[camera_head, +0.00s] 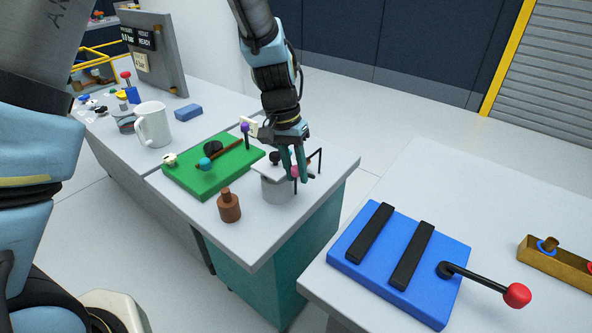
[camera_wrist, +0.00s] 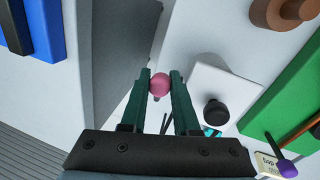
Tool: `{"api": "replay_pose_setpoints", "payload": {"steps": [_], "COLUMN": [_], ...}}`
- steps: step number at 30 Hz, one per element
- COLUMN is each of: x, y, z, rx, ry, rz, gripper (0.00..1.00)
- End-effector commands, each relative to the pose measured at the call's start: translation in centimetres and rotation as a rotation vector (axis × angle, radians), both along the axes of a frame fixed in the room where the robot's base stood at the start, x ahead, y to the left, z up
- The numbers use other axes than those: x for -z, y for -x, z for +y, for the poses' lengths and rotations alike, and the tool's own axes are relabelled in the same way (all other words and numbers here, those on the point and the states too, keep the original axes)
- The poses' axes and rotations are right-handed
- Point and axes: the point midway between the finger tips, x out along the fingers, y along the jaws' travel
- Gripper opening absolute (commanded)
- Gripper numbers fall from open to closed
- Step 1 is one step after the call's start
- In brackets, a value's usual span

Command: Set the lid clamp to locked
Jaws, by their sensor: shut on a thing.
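My gripper (camera_head: 292,163) points down at the right edge of the bench and is shut on a pink ball knob (camera_head: 294,171). In the wrist view the pink knob (camera_wrist: 159,84) sits between the two green fingers (camera_wrist: 160,92). A grey tank (camera_head: 276,190) with a flat pale lid stands on the bench beside the fingers. The lid (camera_wrist: 225,88) carries a black knob (camera_wrist: 215,111). A thin black rod shows near the tank's right side. How the pink knob joins the clamp is partly hidden by my fingers.
A green board (camera_head: 188,179) with knobs and a brown rod lies left of the tank. A brown bottle-shaped weight (camera_head: 229,206) stands in front. A blue block (camera_head: 435,299) with a red-knobbed lever (camera_head: 517,295) is on the right table, across a gap.

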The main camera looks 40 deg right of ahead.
Motion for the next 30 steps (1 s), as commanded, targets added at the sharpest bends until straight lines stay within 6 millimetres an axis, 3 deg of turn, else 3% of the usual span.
{"api": "replay_pose_setpoints", "payload": {"steps": [30], "x": [0.54], "y": [-0.05], "z": [0.11], "rx": [-0.003], "ry": [0.025], "rz": [-0.004], "gripper": [0.0]}}
